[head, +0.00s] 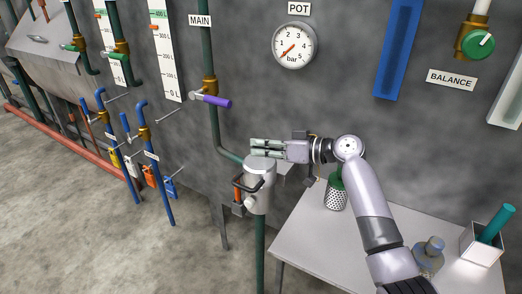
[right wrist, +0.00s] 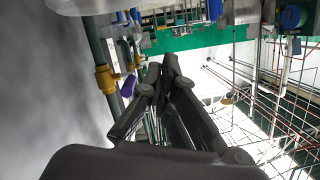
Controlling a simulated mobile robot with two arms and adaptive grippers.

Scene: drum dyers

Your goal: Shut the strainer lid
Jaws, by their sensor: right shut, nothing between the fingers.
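The strainer (head: 259,195) is a grey metal cylinder on a green pipe, left of the table. Its flat round top (head: 260,164) looks level and seems to cover the body; whether it is fully seated I cannot tell. A dark curved handle (head: 247,188) shows on its front left side. My right gripper (head: 256,146) is shut and empty, just above and behind the strainer top in the head view, fingers pointing left. Contact with the lid cannot be told. In the right wrist view the closed fingers (right wrist: 165,75) show, but not the strainer. My left gripper is not in view.
A table (head: 305,245) holds a perforated basket (head: 336,196) and a white box (head: 482,246) with a teal cylinder. Above the strainer, a brass valve with a purple lever (head: 214,100) juts from the main pipe. The floor at left is clear.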

